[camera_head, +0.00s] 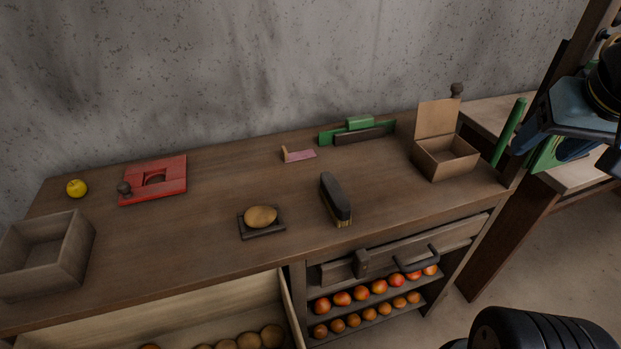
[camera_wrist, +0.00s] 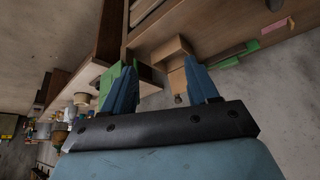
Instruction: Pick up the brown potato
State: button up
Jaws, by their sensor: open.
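A brown potato (camera_head: 261,216) lies on a small dark square tray (camera_head: 262,235) near the front middle of the wooden workbench. Several more brownish round potatoes (camera_head: 272,336) show in the open drawer below, cut off by the lower edge of the head view. My gripper is at the upper right of the head view, far to the right of the tray. Its blue fingers (camera_wrist: 160,64) are apart and empty in the wrist view. The potato on the tray does not show in the wrist view.
On the bench (camera_head: 215,215) stand a grey box (camera_head: 85,243), yellow apple (camera_head: 76,188), red block (camera_head: 172,174), brush (camera_head: 336,198), green plane-like piece (camera_head: 360,123) and open cardboard box (camera_head: 425,158). A wooden post (camera_head: 495,247) rises at the right. Space around the tray is mostly clear.

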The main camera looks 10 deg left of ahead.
aim_at(257, 216)
jog(key=u, duration=1.5)
jog(key=k, duration=0.5)
jog(key=u, duration=0.15)
jog(key=i, duration=0.5)
jog(key=z, duration=0.1)
